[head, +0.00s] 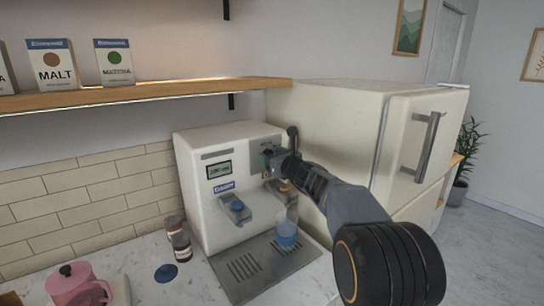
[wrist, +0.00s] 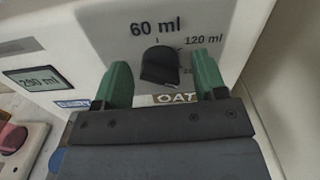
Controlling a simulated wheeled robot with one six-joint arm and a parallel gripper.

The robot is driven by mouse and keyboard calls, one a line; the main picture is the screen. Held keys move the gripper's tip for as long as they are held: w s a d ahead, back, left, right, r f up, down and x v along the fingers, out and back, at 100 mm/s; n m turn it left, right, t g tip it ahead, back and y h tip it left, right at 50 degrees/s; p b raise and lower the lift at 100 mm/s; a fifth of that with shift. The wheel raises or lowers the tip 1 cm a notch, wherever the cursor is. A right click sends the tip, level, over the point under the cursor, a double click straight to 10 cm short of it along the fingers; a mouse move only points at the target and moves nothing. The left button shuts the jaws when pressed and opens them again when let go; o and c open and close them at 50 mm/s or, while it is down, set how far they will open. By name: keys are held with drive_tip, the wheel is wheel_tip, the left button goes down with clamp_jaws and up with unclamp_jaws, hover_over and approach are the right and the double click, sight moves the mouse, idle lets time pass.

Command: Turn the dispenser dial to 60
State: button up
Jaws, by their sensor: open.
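The dispenser (head: 200,160) is a cream machine on the counter with a small green display (head: 219,169). In the wrist view its dark dial (wrist: 160,66) sits below the printed "60 ml" (wrist: 156,27), with "120 ml" to the upper right and another mark partly hidden lower right. I cannot tell surely which mark the dial points at. The display (wrist: 38,79) also shows there, its number blurred. My gripper (wrist: 163,76) is open, its green fingers left and right of the dial with gaps visible. In the head view my gripper (head: 270,157) is at the dispenser's front, hiding the dial.
A blue cup (head: 287,232) stands on the drip tray (head: 245,268) below my arm. A cream fridge (head: 340,120) stands close at right. A wooden shelf (head: 150,93) is above.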

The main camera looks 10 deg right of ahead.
drive_tip(key=c, duration=0.9)
drive_tip(key=shift+f, duration=0.1)
